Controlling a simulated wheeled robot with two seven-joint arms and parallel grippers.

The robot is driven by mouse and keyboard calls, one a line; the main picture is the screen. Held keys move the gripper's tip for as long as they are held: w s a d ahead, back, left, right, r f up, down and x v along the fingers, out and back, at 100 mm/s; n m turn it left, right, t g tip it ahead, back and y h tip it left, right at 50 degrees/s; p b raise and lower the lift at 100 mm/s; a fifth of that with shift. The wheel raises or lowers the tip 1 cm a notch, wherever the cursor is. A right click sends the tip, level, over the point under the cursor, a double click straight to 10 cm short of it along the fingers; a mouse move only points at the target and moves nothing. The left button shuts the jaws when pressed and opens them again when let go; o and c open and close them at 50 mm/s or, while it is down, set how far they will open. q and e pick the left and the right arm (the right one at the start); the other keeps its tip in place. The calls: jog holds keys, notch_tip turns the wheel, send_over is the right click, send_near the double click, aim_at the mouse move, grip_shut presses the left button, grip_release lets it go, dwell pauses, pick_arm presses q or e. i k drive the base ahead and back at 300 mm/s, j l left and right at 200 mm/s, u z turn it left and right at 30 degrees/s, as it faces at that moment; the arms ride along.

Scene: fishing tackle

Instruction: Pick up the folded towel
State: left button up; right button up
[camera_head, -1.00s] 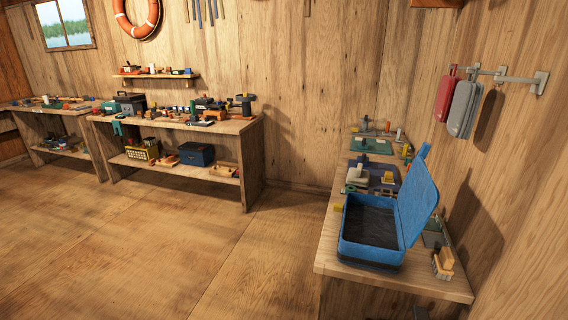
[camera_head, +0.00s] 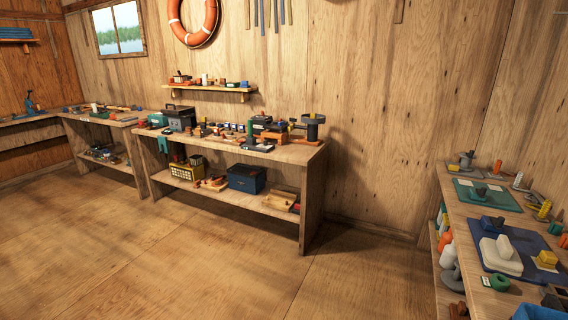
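No clearly recognisable folded towel shows. A flat blue stack (camera_head: 16,33) lies on a small wall shelf at the far upper left; it may be folded cloth, but it is too small to tell. Neither of my grippers is in view.
A middle workbench (camera_head: 262,204) holds reels and boxes, with a dark toolbox (camera_head: 179,118) on top and a blue bin (camera_head: 246,178) on its lower shelf. A right bench (camera_head: 452,203) carries mats and small tackle. Another bench stands at left. The wooden floor (camera_head: 190,260) between is clear.

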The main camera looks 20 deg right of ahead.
aim_at(498, 254)
jog(key=i+z, duration=0.25)
jog(key=z, duration=0.15)
jog(key=i+z, duration=0.55)
jog(key=z, duration=0.25)
jog(key=i+j+z, duration=0.2)
jog(key=z, duration=0.2)
